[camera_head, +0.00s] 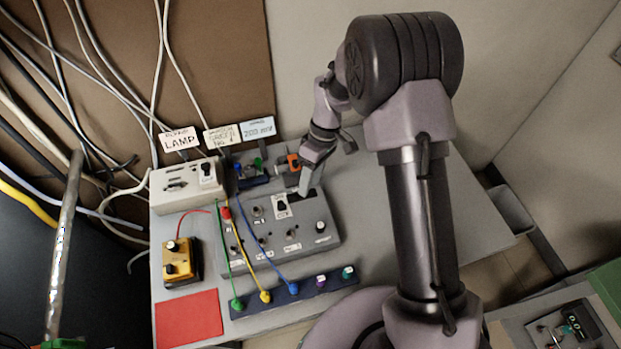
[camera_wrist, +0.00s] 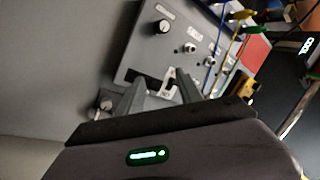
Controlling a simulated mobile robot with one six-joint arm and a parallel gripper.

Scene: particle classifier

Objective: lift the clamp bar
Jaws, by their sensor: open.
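My gripper (camera_head: 306,186) reaches down over the back edge of a grey control box (camera_head: 325,215). In the wrist view my gripper (camera_wrist: 161,84) shows its two fingers spread apart, with nothing held between them. The control box (camera_wrist: 150,60) with its knobs lies beyond the fingertips, and a white switch plate (camera_wrist: 171,91) shows between them. Behind the box, beside my gripper, stands a small mechanism with an orange part (camera_head: 293,161) and a dark blue part (camera_head: 250,178). I cannot tell which piece there is the clamp bar; my wrist partly hides that area.
A white switch box (camera_head: 170,199) stands at the left, with a yellow box (camera_head: 180,262) and a red sheet (camera_head: 188,319) in front of it. Coloured cables run over the control box to a blue socket strip (camera_head: 310,290). The table's right side is clear.

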